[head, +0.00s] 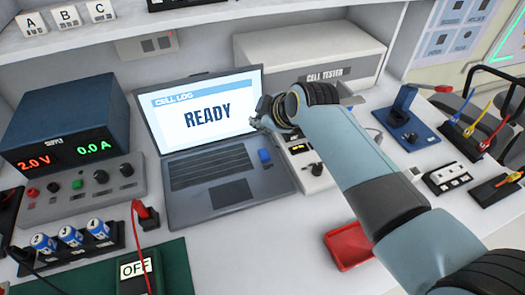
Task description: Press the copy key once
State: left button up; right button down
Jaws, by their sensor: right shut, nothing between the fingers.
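A laptop (217,195) stands open on the bench, its screen (208,113) reading "CELL LOG" and "READY". A single blue key (265,156) stands out on the laptop deck, right of the dark keyboard (212,167). No label on it is legible, so I cannot tell for sure that it is the copy key. My right gripper (262,114) is shut and empty. In the picture its tips lie at the screen's lower right edge, above the blue key and apart from it. My left gripper is not in view.
A power supply (65,118) reading 2.0 V and 0.0 A stands left of the laptop. The cell tester (305,58) stands behind my right arm. Several blue cells (70,236) sit in a rack at front left. A red tray (347,246) lies below my arm.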

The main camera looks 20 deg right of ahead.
jog(key=b, duration=0.8)
send_over(262, 155)
notch_tip(262, 155, down, 7)
jog(key=shift+a+r, duration=0.1)
notch_tip(262, 155, down, 2)
dwell(1.1)
jog(key=shift+f+b, duration=0.3)
jog(key=shift+f, duration=0.1)
jog(key=shift+f, duration=0.5)
dwell(0.4)
dwell(0.3)
jog(key=shift+r+p, duration=0.8)
jog(key=shift+r, duration=0.15)
